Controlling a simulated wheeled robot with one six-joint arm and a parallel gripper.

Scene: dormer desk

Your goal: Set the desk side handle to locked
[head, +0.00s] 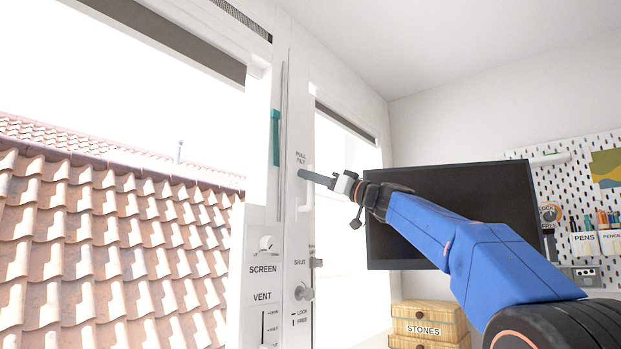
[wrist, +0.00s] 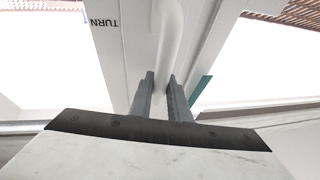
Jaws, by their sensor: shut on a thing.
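The desk side handle (head: 307,200) is a white lever on the post beside the right window, under the words PULL and TILT. My gripper (head: 304,174) reaches in from the right and is shut on the handle's upper part. In the wrist view the white handle (wrist: 172,38) runs between the two grey fingers of my gripper (wrist: 160,85).
On the posts are a teal pull (head: 275,137), a SCREEN knob (head: 267,243), a VENT slider and a small grey knob (head: 303,292) by LOCK and FREE. A dark monitor (head: 440,205) stands close behind my arm. Wooden STONES drawers (head: 428,318) are below.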

